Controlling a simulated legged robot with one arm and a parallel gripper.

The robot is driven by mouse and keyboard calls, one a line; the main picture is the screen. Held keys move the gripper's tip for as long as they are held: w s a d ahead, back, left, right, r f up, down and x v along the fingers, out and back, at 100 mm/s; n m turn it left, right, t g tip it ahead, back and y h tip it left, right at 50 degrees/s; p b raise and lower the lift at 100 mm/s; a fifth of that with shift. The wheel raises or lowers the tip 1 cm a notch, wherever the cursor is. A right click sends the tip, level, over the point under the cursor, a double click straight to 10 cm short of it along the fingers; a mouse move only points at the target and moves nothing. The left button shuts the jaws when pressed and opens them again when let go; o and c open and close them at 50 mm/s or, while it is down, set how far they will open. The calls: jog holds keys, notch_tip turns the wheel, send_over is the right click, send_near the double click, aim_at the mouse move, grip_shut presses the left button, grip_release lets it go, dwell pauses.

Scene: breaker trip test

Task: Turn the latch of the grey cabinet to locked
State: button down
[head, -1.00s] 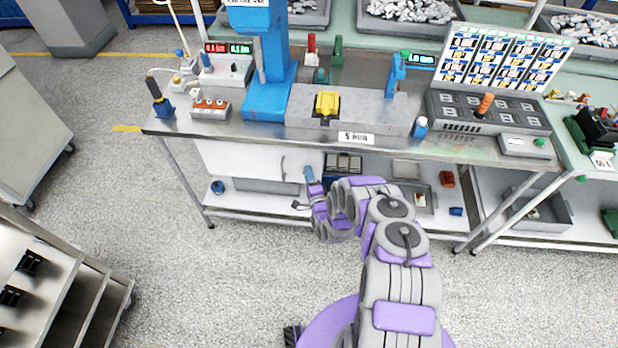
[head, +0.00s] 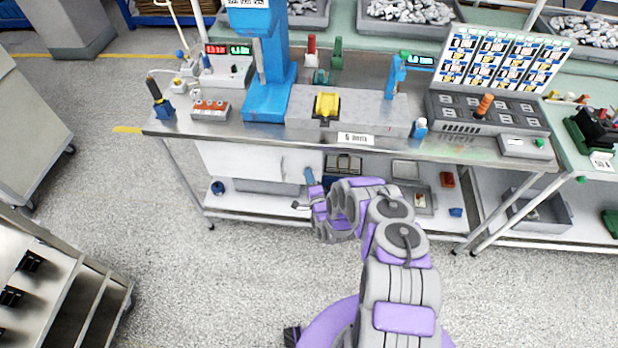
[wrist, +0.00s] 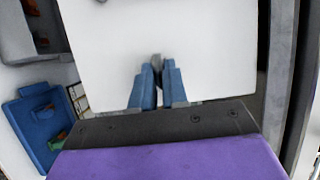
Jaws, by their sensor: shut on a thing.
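The grey cabinet (head: 240,160) is under the left part of the workbench, its pale front facing me. In the wrist view its flat pale panel (wrist: 200,40) fills most of the picture. My gripper (head: 309,176) is at the right end of the cabinet in the head view. In the wrist view my gripper's blue fingers (wrist: 158,82) are shut on a small grey latch (wrist: 156,60) that sticks up between their tips. Most of the latch is hidden by the fingers, so I cannot tell its angle. In the head view I cannot make it out.
The workbench top (head: 385,148) overhangs the cabinet and my gripper. The lower shelf (head: 260,206) runs below. A blue tray (wrist: 25,113) with small green and red parts shows at the left of the wrist view. The floor (head: 230,270) in front is clear.

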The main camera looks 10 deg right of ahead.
jog(key=shift+s+p, duration=0.1)
jog(key=shift+p, duration=0.2)
jog(key=shift+a+r+n+g+h+p, duration=0.15)
jog(key=shift+n+g+h+p, duration=0.8)
jog(key=shift+n, duration=1.3)
jog(key=shift+a+n+g+h+p, duration=0.2)
jog(key=shift+n+g+h+p, duration=0.75)
jog(key=shift+n, duration=1.25)
jog(key=shift+a+r+n+g+h+p, duration=0.15)
jog(key=shift+n+g+h+p, duration=0.8)
jog(key=shift+n, duration=1.3)
jog(key=shift+t, duration=0.25)
jog(key=c, duration=1.1)
grip_release()
jog(key=shift+w, duration=0.2)
jog(key=shift+c, duration=0.2)
